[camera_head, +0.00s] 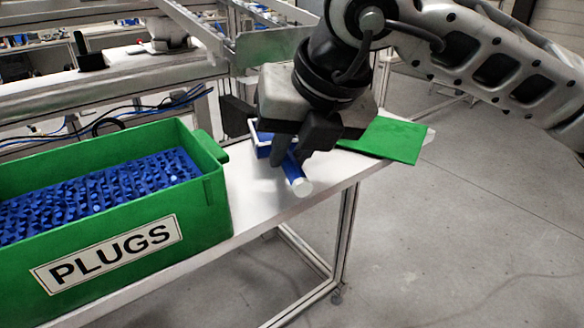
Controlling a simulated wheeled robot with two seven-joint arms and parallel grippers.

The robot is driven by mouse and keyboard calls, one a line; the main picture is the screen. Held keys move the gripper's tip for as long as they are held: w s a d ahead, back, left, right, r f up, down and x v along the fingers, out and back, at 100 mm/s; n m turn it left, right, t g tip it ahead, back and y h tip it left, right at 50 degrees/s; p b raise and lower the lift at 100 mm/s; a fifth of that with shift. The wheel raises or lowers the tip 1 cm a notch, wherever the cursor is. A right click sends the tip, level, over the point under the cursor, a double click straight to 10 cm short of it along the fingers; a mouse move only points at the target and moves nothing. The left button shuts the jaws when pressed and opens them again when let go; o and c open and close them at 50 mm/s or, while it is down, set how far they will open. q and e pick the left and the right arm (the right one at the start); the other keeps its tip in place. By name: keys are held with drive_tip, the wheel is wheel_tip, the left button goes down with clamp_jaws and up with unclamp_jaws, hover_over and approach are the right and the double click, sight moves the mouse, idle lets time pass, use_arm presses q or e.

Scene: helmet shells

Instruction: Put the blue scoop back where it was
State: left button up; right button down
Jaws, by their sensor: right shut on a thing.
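The blue scoop (294,173) has a blue handle with a pale round end and a pale-rimmed blue body partly hidden behind the fingers. My right gripper (288,157) comes in from the upper right and is shut on the scoop. It holds the scoop over the white table, to the right of the green bin. I cannot tell whether the scoop touches the tabletop. My left gripper is not in view.
The green bin (209,213) labelled PLUGS holds many blue plugs (100,195) and stands at the left. A flat green piece (388,139) lies at the right end of the white table (250,205). Metal frames and blue cables stand behind. Open floor lies to the right.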

drive_tip(key=shift+w+f, duration=0.15)
drive_tip(key=shift+f, duration=0.05)
drive_tip(key=f, duration=0.3)
drive_tip(key=shift+w+d+f, duration=0.1)
drive_tip(key=shift+w+f, duration=0.05)
drive_tip(key=shift+w, duration=0.15)
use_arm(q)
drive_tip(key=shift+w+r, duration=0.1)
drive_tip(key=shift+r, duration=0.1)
use_arm(e)
drive_tip(key=shift+f, duration=0.15)
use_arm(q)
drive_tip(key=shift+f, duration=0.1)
use_arm(e)
drive_tip(key=shift+f, duration=0.1)
drive_tip(key=c, duration=1.8)
unclamp_jaws()
drive_tip(key=shift+f+b, duration=0.15)
drive_tip(key=shift+b, duration=0.2)
drive_tip(key=o, duration=0.4)
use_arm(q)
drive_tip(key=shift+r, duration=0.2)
use_arm(e)
drive_tip(key=shift+o, duration=0.2)
